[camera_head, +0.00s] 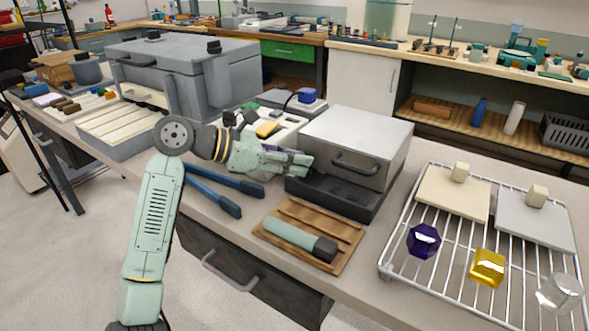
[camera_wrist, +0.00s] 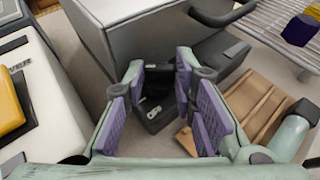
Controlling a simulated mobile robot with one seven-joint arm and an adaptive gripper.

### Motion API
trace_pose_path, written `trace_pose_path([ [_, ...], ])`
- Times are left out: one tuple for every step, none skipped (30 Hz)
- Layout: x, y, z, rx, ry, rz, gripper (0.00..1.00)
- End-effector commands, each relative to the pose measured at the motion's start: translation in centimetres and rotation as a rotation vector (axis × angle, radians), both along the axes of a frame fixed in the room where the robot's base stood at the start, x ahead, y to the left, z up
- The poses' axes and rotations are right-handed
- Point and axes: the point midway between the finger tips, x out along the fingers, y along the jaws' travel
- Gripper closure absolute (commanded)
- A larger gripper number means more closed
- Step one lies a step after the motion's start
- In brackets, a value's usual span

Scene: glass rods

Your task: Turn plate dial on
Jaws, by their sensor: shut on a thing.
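My gripper (camera_head: 304,161) reaches the left front corner of a grey metal box on a black base (camera_head: 335,196). In the wrist view, my gripper (camera_wrist: 158,76) has its purple-padded fingers on both sides of a dark part (camera_wrist: 157,108) with small white marks at that corner. The fingers are closed in on this dark part, though their exact contact is hard to see. I cannot make out a separate dial or its setting; the fingers hide much of that corner.
The grey box (camera_head: 352,135) has a front handle. A wooden tray (camera_head: 340,228) with a green cylinder (camera_head: 290,238) lies in front. Blue-handled tongs (camera_head: 215,195) lie left. A white device with a yellow block (camera_head: 267,128) stands behind. A wire rack (camera_head: 388,268) is right.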

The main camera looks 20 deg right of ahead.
Motion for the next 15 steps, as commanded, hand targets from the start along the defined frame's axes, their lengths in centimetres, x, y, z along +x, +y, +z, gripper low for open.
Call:
trace_pose_path([
  [0.16, -0.01, -0.17, 0.000, 0.001, -0.020, 1.00],
  [0.18, -0.01, -0.14, 0.001, -0.001, -0.033, 1.00],
  [0.21, -0.01, -0.10, 0.001, 0.000, -0.048, 1.00],
  [0.23, -0.02, -0.09, 0.001, 0.000, -0.057, 1.00],
  [0.24, -0.03, -0.08, 0.000, -0.001, -0.066, 1.00],
  [0.26, -0.03, -0.07, 0.000, 0.000, -0.077, 1.00],
  [0.27, -0.04, -0.06, 0.000, -0.001, -0.082, 1.00],
  [0.27, -0.04, -0.04, 0.001, -0.001, -0.088, 1.00],
  [0.27, -0.05, -0.03, 0.001, -0.001, -0.095, 1.00],
  [0.27, -0.05, -0.02, 0.001, -0.001, -0.098, 1.00],
  [0.27, -0.05, -0.02, 0.001, -0.001, -0.101, 1.00],
  [0.27, -0.04, -0.02, 0.001, -0.001, -0.103, 1.00],
  [0.27, -0.05, -0.01, 0.001, -0.001, -0.105, 1.00],
  [0.27, -0.05, -0.01, 0.001, -0.001, -0.106, 1.00],
  [0.27, -0.05, -0.01, 0.001, -0.001, -0.106, 1.00],
])
